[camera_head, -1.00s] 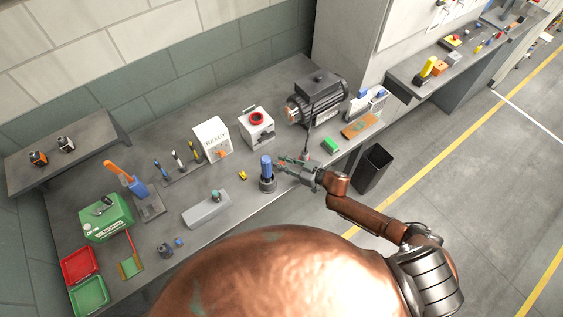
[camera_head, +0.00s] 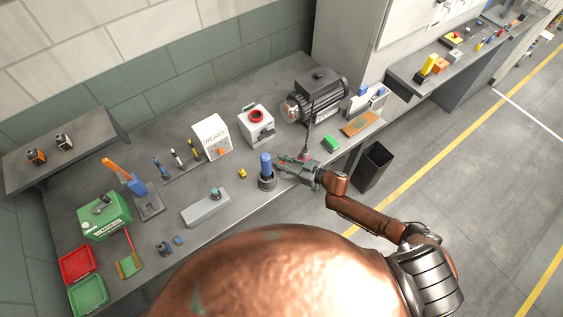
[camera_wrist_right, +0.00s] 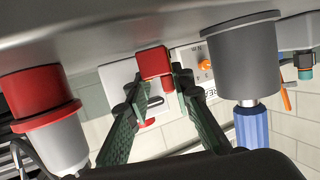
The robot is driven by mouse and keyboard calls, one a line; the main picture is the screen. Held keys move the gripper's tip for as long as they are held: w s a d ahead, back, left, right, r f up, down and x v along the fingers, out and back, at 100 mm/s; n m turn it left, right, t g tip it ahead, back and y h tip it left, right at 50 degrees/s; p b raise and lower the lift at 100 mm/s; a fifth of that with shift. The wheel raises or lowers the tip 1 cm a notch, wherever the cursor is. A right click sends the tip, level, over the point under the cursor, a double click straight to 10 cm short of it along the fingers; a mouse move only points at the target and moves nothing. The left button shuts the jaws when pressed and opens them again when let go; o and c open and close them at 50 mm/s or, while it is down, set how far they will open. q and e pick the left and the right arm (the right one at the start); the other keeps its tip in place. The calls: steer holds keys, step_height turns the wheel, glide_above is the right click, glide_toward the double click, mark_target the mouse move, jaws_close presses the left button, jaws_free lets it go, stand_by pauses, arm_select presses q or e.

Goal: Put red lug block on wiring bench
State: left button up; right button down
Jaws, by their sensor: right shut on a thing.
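The red lug block (camera_wrist_right: 155,62) is a small red cube between the fingertips of my right gripper (camera_wrist_right: 158,82) in the right wrist view. The fingers are shut on its sides. In the head view my right gripper (camera_head: 280,163) is low over the front part of the long grey bench (camera_head: 228,225), just right of a blue-handled tool in a grey holder (camera_head: 266,172). The block is close to the bench top; I cannot tell whether it touches. It is too small to make out clearly in the head view. My left gripper is not in view.
The grey holder stands close beside the fingers, also in the right wrist view (camera_wrist_right: 245,65). A red-and-white part (camera_wrist_right: 45,115) is on their other side. Behind are a white box with a red ring (camera_head: 256,125) and a motor (camera_head: 315,97). A green block (camera_head: 331,143) lies right.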

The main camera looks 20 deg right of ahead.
steer(key=shift+f, duration=0.2)
steer(key=c, duration=1.6)
jaws_free()
steer(key=v, duration=1.2)
steer(key=shift+f, duration=0.1)
jaws_close()
